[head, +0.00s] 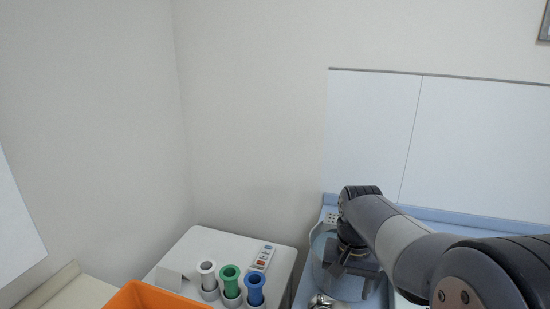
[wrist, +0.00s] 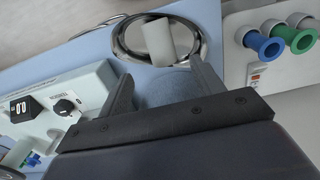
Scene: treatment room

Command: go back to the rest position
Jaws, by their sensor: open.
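My gripper (head: 353,281) is over the blue work surface at the right in the head view, at the end of my arm. In the wrist view my gripper (wrist: 160,68) has its two fingers spread apart, with nothing held between them. A round shiny metal dish (wrist: 122,45) lies on the blue surface just beyond the fingertips. A white block (wrist: 158,42) is in or over the dish, apart from the fingers as far as I can tell. In the head view my arm and gripper hide much of that area.
A white unit (head: 205,243) carries white (head: 207,276), green (head: 230,281) and blue (head: 254,288) cylinders and a keypad (head: 263,257). An orange bin (head: 150,298) stands in front. A grey-green device with a knob (wrist: 66,107) is at the left in the wrist view. Bare wall rises behind.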

